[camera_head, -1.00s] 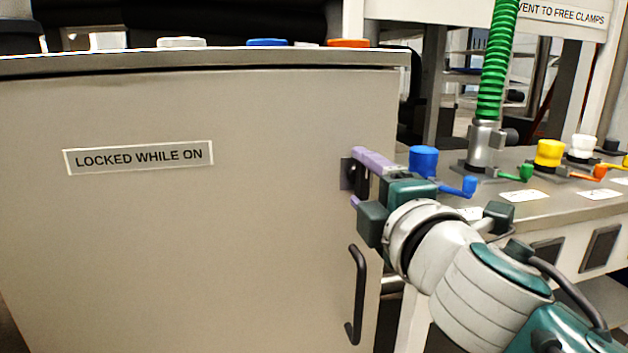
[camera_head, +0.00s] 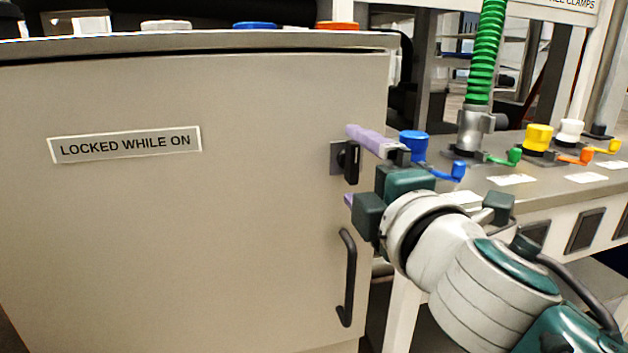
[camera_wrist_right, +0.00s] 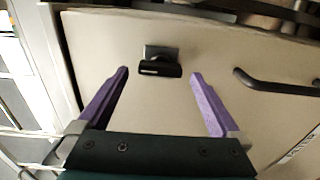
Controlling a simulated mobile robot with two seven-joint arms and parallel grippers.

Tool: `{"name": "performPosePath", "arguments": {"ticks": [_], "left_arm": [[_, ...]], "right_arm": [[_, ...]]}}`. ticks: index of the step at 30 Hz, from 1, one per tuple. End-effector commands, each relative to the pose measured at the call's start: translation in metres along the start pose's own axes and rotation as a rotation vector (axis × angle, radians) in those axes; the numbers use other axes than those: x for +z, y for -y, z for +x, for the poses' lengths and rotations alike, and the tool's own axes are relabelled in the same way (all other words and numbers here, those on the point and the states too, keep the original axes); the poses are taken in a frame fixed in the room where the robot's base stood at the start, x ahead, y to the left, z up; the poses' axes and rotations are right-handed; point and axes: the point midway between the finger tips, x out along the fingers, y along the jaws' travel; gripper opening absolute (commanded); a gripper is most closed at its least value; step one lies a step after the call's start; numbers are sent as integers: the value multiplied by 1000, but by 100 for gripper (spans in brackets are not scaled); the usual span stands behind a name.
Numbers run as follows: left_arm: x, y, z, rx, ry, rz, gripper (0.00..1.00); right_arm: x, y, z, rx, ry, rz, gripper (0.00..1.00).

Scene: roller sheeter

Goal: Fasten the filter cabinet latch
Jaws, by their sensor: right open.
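The cabinet latch is a small black handle (camera_head: 351,162) on a grey plate at the right edge of the cabinet door (camera_head: 200,230). Its handle stands upright, parallel to the door pull. In the right wrist view the latch (camera_wrist_right: 160,66) lies between and just beyond the purple fingertips. My right gripper (camera_head: 348,166) is open, one finger above the latch and one below. It holds nothing, and the fingers look clear of the latch. The door looks shut. My left gripper is not in view.
A black door pull (camera_head: 346,280) sits just below the right gripper. A worktable (camera_head: 545,190) with a blue knob (camera_head: 413,145), a yellow knob (camera_head: 537,138) and a green hose (camera_head: 486,60) stands at the right. The door face left of the latch is clear.

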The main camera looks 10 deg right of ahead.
Motion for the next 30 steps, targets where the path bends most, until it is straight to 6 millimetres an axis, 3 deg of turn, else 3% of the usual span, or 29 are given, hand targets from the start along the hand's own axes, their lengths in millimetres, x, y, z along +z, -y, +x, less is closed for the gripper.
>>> {"name": "performPosePath", "arguments": {"ticks": [6,12,18,30], "left_arm": [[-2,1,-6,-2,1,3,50],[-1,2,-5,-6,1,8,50],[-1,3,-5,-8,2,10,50],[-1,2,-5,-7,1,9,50]], "right_arm": [[0,0,-44,-4,0,-1,100],[0,1,-73,-2,0,-1,100],[0,0,-83,0,0,-1,100],[0,0,-83,0,0,-2,100]]}}
